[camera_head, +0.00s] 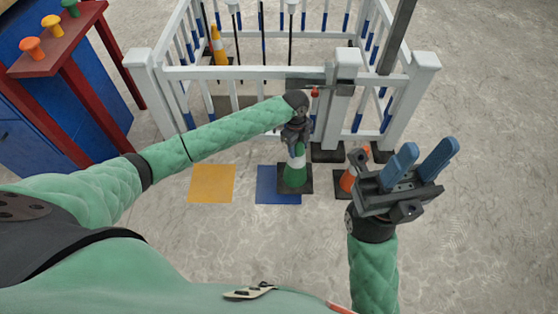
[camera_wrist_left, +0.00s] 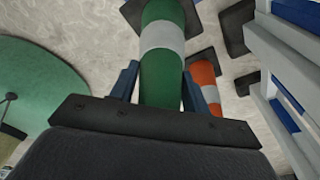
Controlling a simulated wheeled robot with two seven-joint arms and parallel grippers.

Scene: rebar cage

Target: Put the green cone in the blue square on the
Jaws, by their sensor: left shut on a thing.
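The green cone (camera_head: 295,174) has a white band and a black square base. It stands upright at the right edge of the blue square (camera_head: 272,186), its base overlapping part of the square. I cannot tell whether the base touches the floor. My left gripper (camera_head: 296,140) is shut on the cone's upper part. In the left wrist view the green cone (camera_wrist_left: 161,75) sits between the fingers of the left gripper (camera_wrist_left: 158,88). My right gripper (camera_head: 422,158) is open and empty, raised at the right with its blue fingers apart.
A yellow square (camera_head: 212,183) lies left of the blue one. An orange cone (camera_head: 347,180) stands to the right. A white fence (camera_head: 250,72) is behind, with a yellow cone (camera_head: 218,46) inside. A red table (camera_head: 62,40) stands at the upper left. The front floor is clear.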

